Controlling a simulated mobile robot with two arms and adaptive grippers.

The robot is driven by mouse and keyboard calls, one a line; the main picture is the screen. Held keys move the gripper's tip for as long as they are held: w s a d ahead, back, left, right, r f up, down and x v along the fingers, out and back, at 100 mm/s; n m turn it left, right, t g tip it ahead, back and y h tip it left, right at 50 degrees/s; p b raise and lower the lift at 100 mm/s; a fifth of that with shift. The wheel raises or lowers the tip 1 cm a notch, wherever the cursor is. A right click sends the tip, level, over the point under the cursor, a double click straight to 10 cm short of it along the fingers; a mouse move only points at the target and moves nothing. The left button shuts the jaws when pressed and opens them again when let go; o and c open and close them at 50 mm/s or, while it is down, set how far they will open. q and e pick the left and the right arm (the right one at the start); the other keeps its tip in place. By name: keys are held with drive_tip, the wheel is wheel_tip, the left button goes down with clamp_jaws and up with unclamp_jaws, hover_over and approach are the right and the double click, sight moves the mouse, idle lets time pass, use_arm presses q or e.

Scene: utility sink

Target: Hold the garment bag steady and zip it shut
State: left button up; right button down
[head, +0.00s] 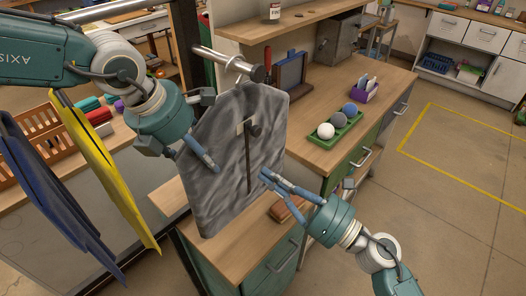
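The grey garment bag (215,185) hangs from a metal rail near the middle of the head view, its lower part beside the wooden counter. A dark zipper line (248,170) runs down its front, with a small dark piece (254,130) and a pale tab near its upper end. My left gripper (212,167) is in front of the bag's left part; whether its fingers touch or grip the cloth cannot be told. My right gripper (266,178) points at the bag's right side near the zipper's lower end, its two fingers slightly apart with nothing visible between them.
A green tray (335,142) with three balls, a purple box (365,92) and a blue upright rack (291,72) stand on the counter right of the bag. A brown block (287,209) lies behind my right gripper. Yellow (110,175) and navy (55,195) cloths hang at left.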

drive_tip(key=shift+w+a+r, duration=0.3)
drive_tip(key=shift+w+r, duration=0.3)
drive_tip(key=shift+r, duration=0.1)
drive_tip(key=shift+w+a+r, duration=0.25)
drive_tip(key=shift+w+r, duration=0.35)
drive_tip(key=shift+r, duration=0.15)
drive_tip(key=shift+w+a+r, duration=0.3)
drive_tip(key=shift+w+r, duration=0.3)
drive_tip(key=shift+r, duration=0.1)
drive_tip(key=shift+r, duration=1.25)
drive_tip(key=shift+f, duration=0.1)
drive_tip(key=s+d+f, duration=0.5)
drive_tip(key=s+d, duration=0.2)
drive_tip(key=shift+s+f, duration=0.25)
drive_tip(key=shift+f, duration=0.05)
